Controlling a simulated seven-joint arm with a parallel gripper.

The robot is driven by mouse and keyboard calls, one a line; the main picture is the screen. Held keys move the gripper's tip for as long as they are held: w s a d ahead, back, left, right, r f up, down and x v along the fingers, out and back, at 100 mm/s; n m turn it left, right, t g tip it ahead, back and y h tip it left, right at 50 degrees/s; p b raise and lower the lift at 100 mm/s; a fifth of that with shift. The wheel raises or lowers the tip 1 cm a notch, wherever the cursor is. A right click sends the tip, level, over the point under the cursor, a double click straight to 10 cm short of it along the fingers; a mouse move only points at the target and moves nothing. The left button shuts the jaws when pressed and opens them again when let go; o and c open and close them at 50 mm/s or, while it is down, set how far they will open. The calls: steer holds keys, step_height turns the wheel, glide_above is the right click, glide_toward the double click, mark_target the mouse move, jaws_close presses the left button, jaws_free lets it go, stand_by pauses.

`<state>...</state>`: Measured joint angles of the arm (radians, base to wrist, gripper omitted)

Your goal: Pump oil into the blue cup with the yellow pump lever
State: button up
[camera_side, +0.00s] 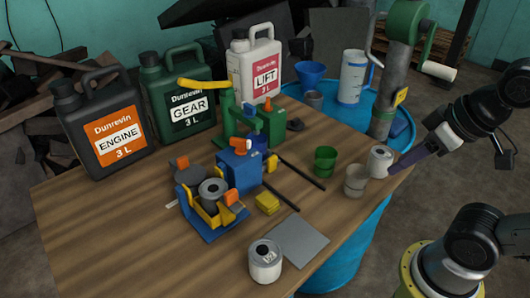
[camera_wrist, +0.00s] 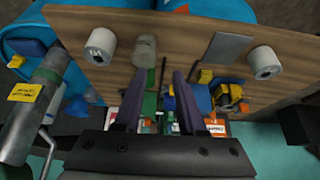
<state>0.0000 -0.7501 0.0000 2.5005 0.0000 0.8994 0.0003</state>
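The green pump (camera_side: 232,118) stands on the table in front of the jugs. Its yellow lever (camera_side: 205,84) sticks out to the left, roughly level. A blue cup (camera_side: 257,139) appears to stand at the pump's foot, partly hidden by the blue forklift parts in front. My gripper (camera_side: 399,163) is at the table's right edge by a white can, well away from the pump. In the wrist view my gripper (camera_wrist: 160,86) has its two purple fingers apart with nothing held between them. The pump and cup are hard to make out there.
A white can (camera_side: 380,160), a clear cup (camera_side: 356,180) and a green cup (camera_side: 325,160) stand near my gripper. Stripped forklift parts (camera_side: 240,170) fill the middle. Jugs (camera_side: 103,130) line the back. The left front table is bare.

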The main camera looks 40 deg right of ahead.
steer(key=shift+w+a+r, duration=0.15)
steer(key=shift+w+r, duration=0.05)
steer(key=shift+r, duration=0.1)
steer(key=shift+c, duration=1.1)
steer(key=w+a+r+t, duration=0.1)
steer(key=w+r, duration=0.2)
steer(key=w+a+r+y, duration=0.1)
steer(key=w+r, duration=0.1)
steer(key=r, duration=0.2)
steer(key=w+r+m+t, duration=0.1)
steer(key=w+r, duration=0.2)
steer(key=shift+w+a+r+t+y, duration=0.25)
steer(key=shift+w+a+t+y, duration=0.05)
steer(key=shift+w+a+y, duration=0.1)
jaws_close()
steer(key=w+a+r+t+y, duration=0.2)
steer(key=w+a+r, duration=0.1)
steer(key=w+r, duration=0.8)
steer(key=w+a+f, duration=0.1)
steer(key=w+f, duration=0.1)
steer(key=w, duration=0.6)
steer(key=w+a+f+m+g+y, duration=0.1)
steer(key=w+a+f, duration=0.1)
steer(key=w, duration=0.6)
steer(key=shift+w+a+f+m, duration=0.2)
steer(key=shift+w+f+m, duration=0.1)
steer(key=shift+f, duration=0.1)
